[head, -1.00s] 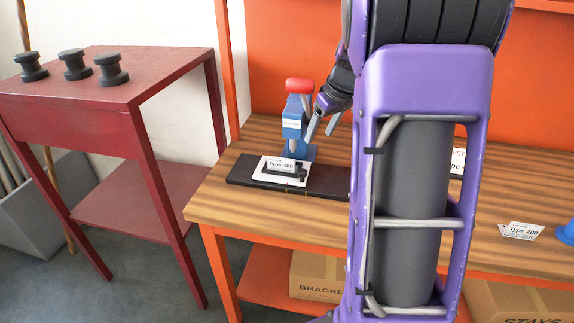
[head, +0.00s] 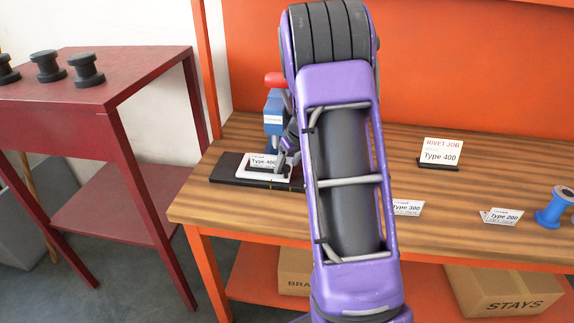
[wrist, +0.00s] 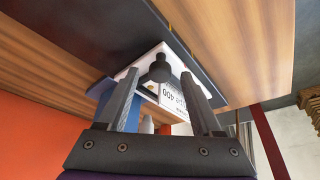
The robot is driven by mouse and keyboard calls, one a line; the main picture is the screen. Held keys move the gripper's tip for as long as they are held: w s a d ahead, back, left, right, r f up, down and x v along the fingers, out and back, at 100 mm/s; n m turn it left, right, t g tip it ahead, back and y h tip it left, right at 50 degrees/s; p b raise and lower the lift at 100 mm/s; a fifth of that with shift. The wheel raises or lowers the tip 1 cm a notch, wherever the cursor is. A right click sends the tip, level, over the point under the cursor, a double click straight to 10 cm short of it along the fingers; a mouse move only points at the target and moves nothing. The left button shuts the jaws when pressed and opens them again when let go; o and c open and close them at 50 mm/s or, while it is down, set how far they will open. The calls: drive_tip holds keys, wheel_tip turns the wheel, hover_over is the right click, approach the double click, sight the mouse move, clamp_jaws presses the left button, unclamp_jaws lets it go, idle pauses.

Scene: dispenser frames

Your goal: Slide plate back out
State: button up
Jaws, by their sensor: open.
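The white plate (head: 244,172) lies on a long black base (head: 224,168) at the left of the wooden bench, under a blue press (head: 273,118) with a red top. A "Type 400" card (head: 263,161) stands at the plate. My gripper (head: 283,158) is low at the plate's right side, partly hidden by my arm. In the wrist view, my open gripper (wrist: 160,78) has one finger on each side of a black knob (wrist: 160,68) on the plate (wrist: 128,73). I cannot tell whether either finger touches it.
A "Rivet job Type 400" sign (head: 440,152) stands at the back of the bench. "Type 300" (head: 408,208) and "Type 200" (head: 503,216) cards and a blue spool (head: 553,208) are to the right. A red side table (head: 110,80) with black spools stands left.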

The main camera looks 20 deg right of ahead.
drive_tip(key=shift+w+f, duration=0.15)
drive_tip(key=shift+f, duration=0.2)
clamp_jaws()
idle(1.2)
